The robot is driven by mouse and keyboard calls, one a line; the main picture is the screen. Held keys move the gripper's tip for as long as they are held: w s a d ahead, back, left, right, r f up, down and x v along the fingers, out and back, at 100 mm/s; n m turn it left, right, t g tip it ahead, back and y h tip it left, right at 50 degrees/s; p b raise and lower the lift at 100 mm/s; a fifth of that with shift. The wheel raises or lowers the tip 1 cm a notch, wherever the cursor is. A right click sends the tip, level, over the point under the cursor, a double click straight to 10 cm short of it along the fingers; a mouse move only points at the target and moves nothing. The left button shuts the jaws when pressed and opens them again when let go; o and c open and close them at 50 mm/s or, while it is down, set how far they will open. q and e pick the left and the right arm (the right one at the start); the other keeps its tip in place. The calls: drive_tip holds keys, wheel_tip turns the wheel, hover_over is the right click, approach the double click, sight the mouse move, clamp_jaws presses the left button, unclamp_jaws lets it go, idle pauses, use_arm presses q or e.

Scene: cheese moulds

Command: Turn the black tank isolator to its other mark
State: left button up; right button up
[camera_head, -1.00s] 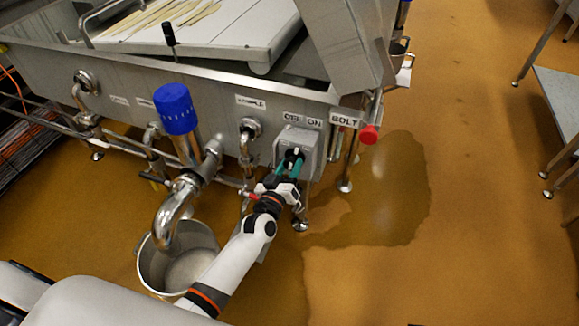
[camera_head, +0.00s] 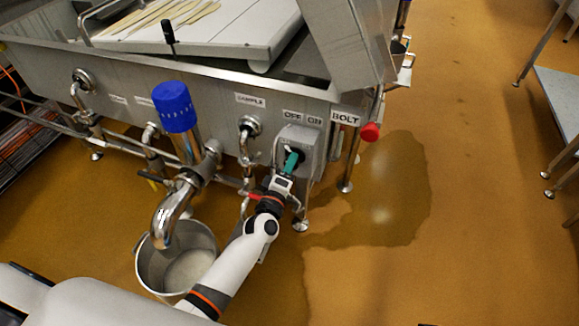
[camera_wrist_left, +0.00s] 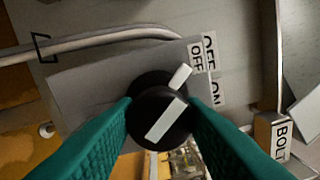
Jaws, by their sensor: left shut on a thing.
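The black isolator knob (camera_wrist_left: 160,108) sits on a grey box (camera_head: 300,141) on the front of the steel tank. In the left wrist view its white bar slants up and right, roughly in line with a short white mark (camera_wrist_left: 180,77) beside an OFF label (camera_wrist_left: 197,58). An ON label (camera_wrist_left: 215,92) is further right. My left gripper (camera_head: 291,162) is at the front of the box. Its teal fingers stand on either side of the knob and are shut on it. In the head view the fingers mostly hide the knob. My right gripper is not in view.
A blue-capped valve (camera_head: 177,108) and its curved pipe stand left of my arm, over a steel bucket (camera_head: 150,262). A red button (camera_head: 370,131) and a BOLT label (camera_head: 345,118) are right of the box. Wet floor lies further right.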

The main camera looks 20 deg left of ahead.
use_arm(q)
drive_tip(key=shift+n, duration=0.7)
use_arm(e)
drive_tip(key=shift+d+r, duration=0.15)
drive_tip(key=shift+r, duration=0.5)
use_arm(q)
drive_tip(key=o, duration=0.9)
drive_tip(key=shift+o, duration=0.4)
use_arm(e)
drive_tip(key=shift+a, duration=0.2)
use_arm(q)
drive_tip(key=shift+s, duration=0.1)
drive_tip(key=s+p, duration=0.1)
drive_tip(key=s, duration=1.1)
drive_tip(key=shift+a+f, duration=0.2)
drive_tip(key=shift+f, duration=0.1)
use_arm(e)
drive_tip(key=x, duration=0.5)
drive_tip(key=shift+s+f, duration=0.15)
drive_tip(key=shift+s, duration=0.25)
use_arm(q)
drive_tip(key=shift+w, duration=0.1)
